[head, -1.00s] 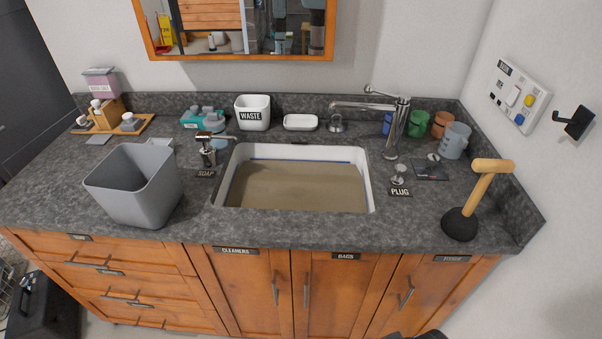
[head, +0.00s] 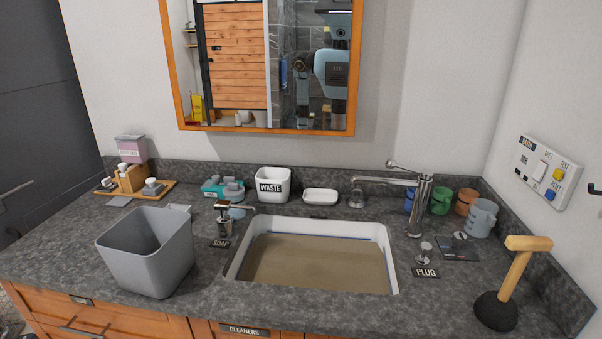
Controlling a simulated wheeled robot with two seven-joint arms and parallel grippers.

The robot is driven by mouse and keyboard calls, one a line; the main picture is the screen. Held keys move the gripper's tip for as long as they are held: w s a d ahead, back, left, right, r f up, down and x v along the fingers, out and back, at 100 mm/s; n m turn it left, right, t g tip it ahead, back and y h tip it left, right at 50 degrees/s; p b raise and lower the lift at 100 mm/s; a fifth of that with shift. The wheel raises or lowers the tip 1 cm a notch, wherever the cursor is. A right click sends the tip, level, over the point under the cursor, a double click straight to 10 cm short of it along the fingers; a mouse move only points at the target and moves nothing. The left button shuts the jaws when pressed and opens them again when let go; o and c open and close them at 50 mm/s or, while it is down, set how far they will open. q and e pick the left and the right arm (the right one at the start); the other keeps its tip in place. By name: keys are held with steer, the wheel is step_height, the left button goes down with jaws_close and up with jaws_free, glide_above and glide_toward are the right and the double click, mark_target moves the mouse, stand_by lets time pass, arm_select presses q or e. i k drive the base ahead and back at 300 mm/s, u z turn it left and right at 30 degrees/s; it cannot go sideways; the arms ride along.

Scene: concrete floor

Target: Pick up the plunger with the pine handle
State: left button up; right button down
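The plunger (head: 513,283) stands at the right end of the dark stone counter (head: 425,311). Its black rubber cup (head: 496,311) rests on the counter. Its light pine handle leans a little to the right and ends in a crossbar (head: 528,243) at the top. Neither of my grippers shows in the head view.
The sink (head: 318,264) holds murky brown water. A faucet (head: 419,205) and several cups (head: 481,217) stand behind the plunger. A plug (head: 424,252) lies to its left. A grey bin (head: 147,251) stands at the left. The wall with a switch panel (head: 545,173) bounds the right side.

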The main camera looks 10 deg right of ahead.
mark_target(499, 315)
steer(key=z, duration=1.55)
